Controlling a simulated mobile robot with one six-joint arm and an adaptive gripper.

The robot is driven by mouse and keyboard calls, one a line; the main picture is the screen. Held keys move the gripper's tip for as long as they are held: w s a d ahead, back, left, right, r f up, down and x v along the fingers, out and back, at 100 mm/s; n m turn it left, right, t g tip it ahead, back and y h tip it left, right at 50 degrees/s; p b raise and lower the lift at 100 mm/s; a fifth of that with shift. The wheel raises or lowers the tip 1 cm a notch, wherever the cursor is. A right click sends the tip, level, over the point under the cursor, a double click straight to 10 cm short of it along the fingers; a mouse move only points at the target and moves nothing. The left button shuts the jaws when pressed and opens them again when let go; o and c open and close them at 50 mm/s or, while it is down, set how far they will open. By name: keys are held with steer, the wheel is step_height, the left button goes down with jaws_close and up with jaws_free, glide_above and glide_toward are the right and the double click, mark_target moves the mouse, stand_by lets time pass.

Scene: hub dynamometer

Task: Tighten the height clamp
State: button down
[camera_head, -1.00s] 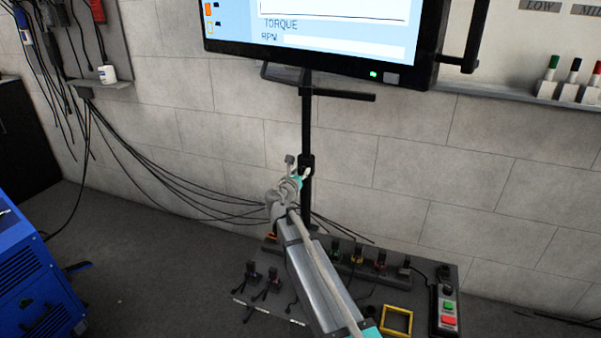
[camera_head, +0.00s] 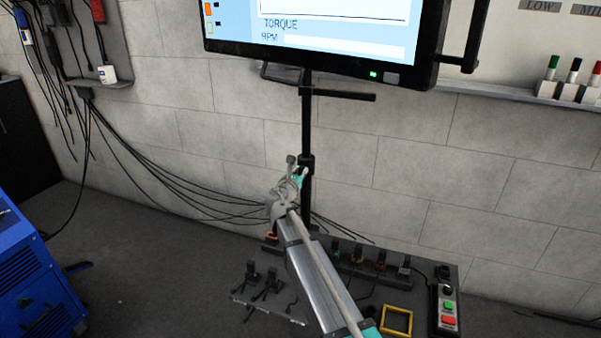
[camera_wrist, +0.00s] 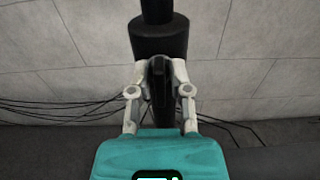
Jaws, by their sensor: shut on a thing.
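The height clamp is a black collar (camera_wrist: 159,38) on the dark upright post, and it shows in the head view (camera_head: 307,161) below the screen. A black clamp handle (camera_wrist: 160,78) sticks out from the collar towards the wrist camera. My gripper (camera_wrist: 160,66) has its two pale fingers on both sides of this handle and is shut on it. In the head view my gripper (camera_head: 299,167) is at the post, just at the collar. The far side of the collar and the finger contact faces are hidden.
The screen (camera_head: 320,30) is on top of the post (camera_head: 307,120), with a bar below it. A dark bench base (camera_head: 345,265) with plugs, a yellow frame (camera_head: 397,320) and a button box (camera_head: 448,308) lies below. Cables (camera_head: 165,185) hang at the left along the wall.

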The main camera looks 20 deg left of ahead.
steer(key=m, duration=0.5)
steer(key=shift+d, duration=0.1)
steer(key=m, duration=0.4)
steer(key=shift+d+f, duration=0.1)
steer(key=shift+f+m, duration=0.1)
steer(key=shift+m, duration=4.4)
steer(key=c, duration=0.7)
jaws_free()
steer(key=shift+c, duration=0.2)
